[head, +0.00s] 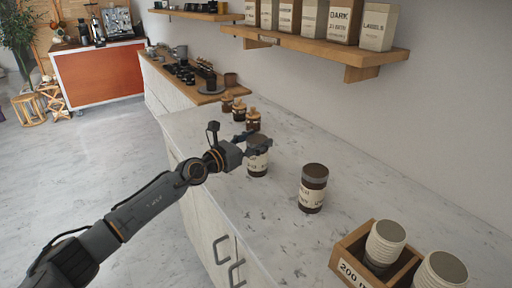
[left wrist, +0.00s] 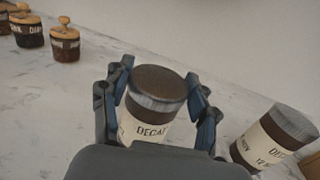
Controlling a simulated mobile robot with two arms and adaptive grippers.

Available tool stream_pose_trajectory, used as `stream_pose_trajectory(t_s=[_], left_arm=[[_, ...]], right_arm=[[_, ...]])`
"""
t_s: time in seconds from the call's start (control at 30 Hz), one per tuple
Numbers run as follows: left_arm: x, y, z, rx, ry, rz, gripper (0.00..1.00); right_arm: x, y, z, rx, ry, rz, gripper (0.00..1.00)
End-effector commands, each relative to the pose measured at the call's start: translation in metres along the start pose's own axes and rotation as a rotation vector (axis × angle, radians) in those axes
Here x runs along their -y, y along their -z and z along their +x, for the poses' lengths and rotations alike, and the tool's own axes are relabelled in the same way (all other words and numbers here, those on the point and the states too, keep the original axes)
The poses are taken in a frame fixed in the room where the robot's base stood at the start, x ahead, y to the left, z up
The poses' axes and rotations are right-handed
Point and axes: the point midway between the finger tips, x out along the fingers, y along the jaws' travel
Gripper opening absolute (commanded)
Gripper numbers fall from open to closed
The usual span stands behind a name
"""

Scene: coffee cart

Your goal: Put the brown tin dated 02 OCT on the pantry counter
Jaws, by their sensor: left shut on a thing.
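My left gripper (head: 262,143) is shut around a brown tin (head: 258,166) with a cream label and a grey band near its lid. The tin is upright, at or just above the pale marble counter (head: 225,165); I cannot tell if it touches. In the left wrist view the held tin (left wrist: 150,112) sits between both fingers, and its label reads DECAF; its date is hidden. A second, similar brown tin (head: 313,188) stands on the counter to the right. In the left wrist view this second tin (left wrist: 278,138) shows a partly readable date starting with 12. My right gripper is not in view.
Several small jars with wooden lids (head: 240,111) stand behind the held tin. A wooden box (head: 345,252) with stacked cups (head: 385,243) is at the front right. A wall shelf (head: 330,47) carries bags. Bare marble lies between the two tins.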

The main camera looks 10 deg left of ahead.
Motion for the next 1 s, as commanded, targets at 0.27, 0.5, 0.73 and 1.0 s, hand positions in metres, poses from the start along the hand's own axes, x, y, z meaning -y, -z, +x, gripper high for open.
stream_pose_trajectory(t_s=[0.27, 0.5, 0.73, 1.0], left_arm=[[0.0, 0.0, 0.0, 0.001, 0.0, 0.001, 0.0], [0.0, 0.002, 0.0, -0.002, 0.0, 0.001, 0.82], [0.0, 0.002, 0.0, -0.001, 0.0, 0.001, 0.82], [-0.001, -0.002, -0.023, -0.004, -0.002, 0.004, 0.82]], right_arm=[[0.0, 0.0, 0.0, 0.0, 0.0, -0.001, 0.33], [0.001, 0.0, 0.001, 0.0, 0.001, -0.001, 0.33], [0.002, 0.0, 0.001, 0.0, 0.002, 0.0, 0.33], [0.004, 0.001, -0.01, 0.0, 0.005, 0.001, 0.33]])
